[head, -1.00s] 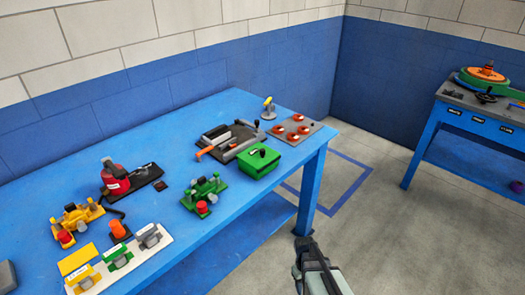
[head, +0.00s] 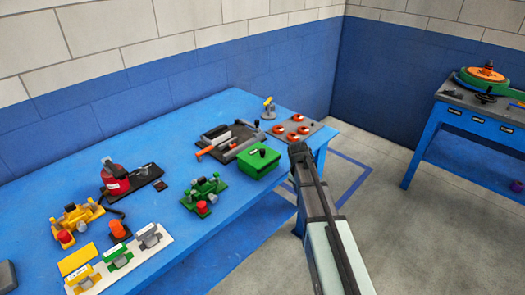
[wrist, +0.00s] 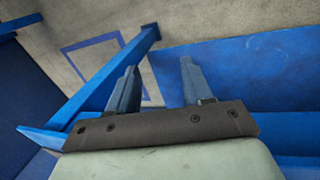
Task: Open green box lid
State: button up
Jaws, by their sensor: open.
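The green box (head: 258,163) sits near the right end of the blue table, with its lid down and a small dark knob (head: 263,152) on top. My gripper (head: 297,148) is just right of the box in the head view, close to the table's right end and apart from the box. In the wrist view my gripper (wrist: 157,88) shows two separated fingers with nothing between them. The box does not show in the wrist view.
Behind the box are a grey tray with an orange handle (head: 204,152) and a panel with several red knobs (head: 305,124). A green valve piece (head: 204,190) stands left of the box. The blue tabletop (head: 160,220) has bare areas, and a table leg shows in the wrist view (wrist: 110,75).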

aim_at(262, 150)
jog(key=w+a+r+n, duration=0.1)
jog(key=r, duration=0.3)
jog(key=w+a+r+n, duration=0.1)
jog(key=w+a+r, duration=0.1)
jog(key=r, duration=0.1)
jog(key=w+a+r+n, duration=0.1)
jog(key=w+a+r, duration=0.1)
jog(key=r, duration=0.2)
jog(key=shift+w+r, duration=0.15)
jog(key=shift+r, duration=0.2)
jog(key=a+r+n+g+y, duration=0.1)
jog(key=a+r+n, duration=0.3)
jog(key=a+r, duration=0.3)
jog(key=a+r+n+g+y, duration=0.1)
jog(key=a+r+n, duration=0.25)
jog(key=r, duration=0.55)
jog(key=f, duration=1.3)
jog(key=shift+a+f, duration=0.25)
jog(key=shift+c, duration=0.2)
grip_shut()
